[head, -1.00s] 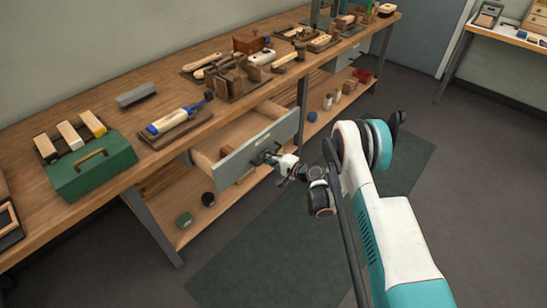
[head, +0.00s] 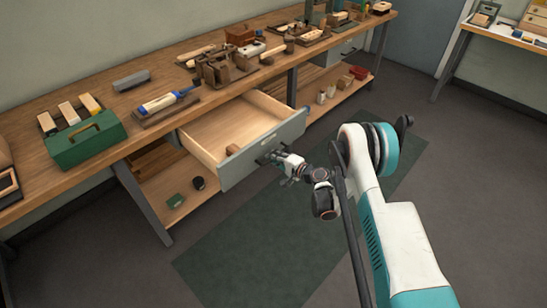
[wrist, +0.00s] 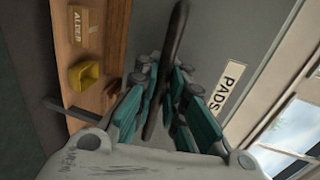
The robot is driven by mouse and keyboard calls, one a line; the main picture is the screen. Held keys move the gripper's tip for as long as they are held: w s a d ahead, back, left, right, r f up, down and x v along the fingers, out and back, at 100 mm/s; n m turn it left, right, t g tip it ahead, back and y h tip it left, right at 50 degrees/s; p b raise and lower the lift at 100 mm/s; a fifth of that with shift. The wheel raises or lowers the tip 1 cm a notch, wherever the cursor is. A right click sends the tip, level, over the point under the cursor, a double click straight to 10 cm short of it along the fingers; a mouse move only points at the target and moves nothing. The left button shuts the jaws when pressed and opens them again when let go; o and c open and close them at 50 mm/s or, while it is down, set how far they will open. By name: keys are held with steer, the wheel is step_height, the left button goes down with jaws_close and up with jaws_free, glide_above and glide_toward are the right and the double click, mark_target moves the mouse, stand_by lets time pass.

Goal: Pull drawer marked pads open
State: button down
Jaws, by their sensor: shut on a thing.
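The drawer (head: 262,150) with a grey front stands pulled well out from under the workbench in the head view. In the wrist view the label (wrist: 231,88) on the grey front reads PADS. My gripper (head: 272,158) is at the drawer front. In the wrist view its teal-sided fingers (wrist: 160,95) are shut on the dark bar handle (wrist: 176,40), which runs between them.
The workbench (head: 150,130) carries a green toolbox (head: 85,142), a blue-handled brush (head: 168,100) and several wooden parts. A lower shelf (head: 165,190) holds small items, and a yellow bin (wrist: 88,76) shows in the wrist view. The floor mat (head: 250,240) before the drawer is clear.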

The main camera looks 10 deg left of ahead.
steer(key=shift+r, duration=0.1)
steer(key=c, duration=1.7)
jaws_free()
